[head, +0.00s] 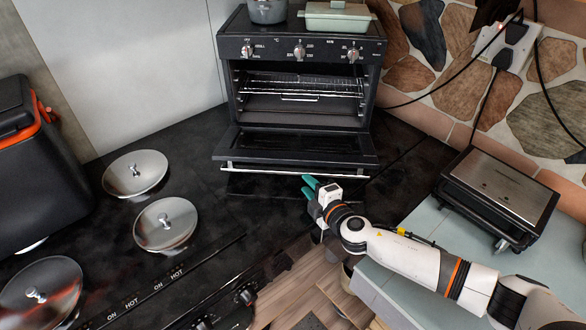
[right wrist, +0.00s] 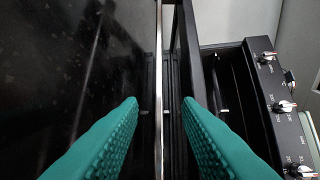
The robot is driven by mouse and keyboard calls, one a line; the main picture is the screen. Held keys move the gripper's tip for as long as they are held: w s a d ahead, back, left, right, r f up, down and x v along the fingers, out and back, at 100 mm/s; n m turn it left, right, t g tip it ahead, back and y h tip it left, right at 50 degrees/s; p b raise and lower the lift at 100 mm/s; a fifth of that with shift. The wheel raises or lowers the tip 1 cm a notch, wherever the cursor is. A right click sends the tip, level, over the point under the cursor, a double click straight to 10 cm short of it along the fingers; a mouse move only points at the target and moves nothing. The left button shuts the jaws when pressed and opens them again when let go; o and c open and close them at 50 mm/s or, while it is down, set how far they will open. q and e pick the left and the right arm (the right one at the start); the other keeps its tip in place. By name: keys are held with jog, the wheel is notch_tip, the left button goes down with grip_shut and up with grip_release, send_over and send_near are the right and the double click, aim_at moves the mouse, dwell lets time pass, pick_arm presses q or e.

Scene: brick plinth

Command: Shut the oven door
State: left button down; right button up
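The black toaster oven (head: 300,50) stands at the back with its front facing me. Its door (head: 297,147) is open, folded down from the bottom edge, showing the wire rack inside. A thin silver handle (head: 262,170) runs along the door's front edge. My right gripper (head: 308,186) is just in front of the handle, right of its middle. In the right wrist view its two teal fingers (right wrist: 160,104) are apart, with the door's edge and handle (right wrist: 158,60) in line with the gap between them. Contact cannot be told. My left gripper is not in view.
A pot (head: 267,11) and a pale green dish (head: 337,20) stand on the oven. Several metal lids (head: 165,224) cover the black stove at left, beside a black-and-orange box (head: 35,165). A contact grill (head: 500,190) stands right.

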aim_at(296, 171)
jog(key=b+x, duration=0.1)
jog(key=x, duration=0.6)
jog(key=shift+w+a+f, duration=0.15)
jog(key=shift+w+f, duration=0.05)
jog(key=shift+w, duration=0.05)
jog(key=shift+w+a, duration=0.2)
jog(key=shift+w, duration=0.3)
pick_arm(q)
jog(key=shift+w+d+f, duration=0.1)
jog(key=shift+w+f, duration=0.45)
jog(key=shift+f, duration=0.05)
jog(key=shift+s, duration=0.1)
pick_arm(e)
jog(key=shift+c, duration=0.2)
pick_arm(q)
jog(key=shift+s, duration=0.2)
pick_arm(e)
grip_shut()
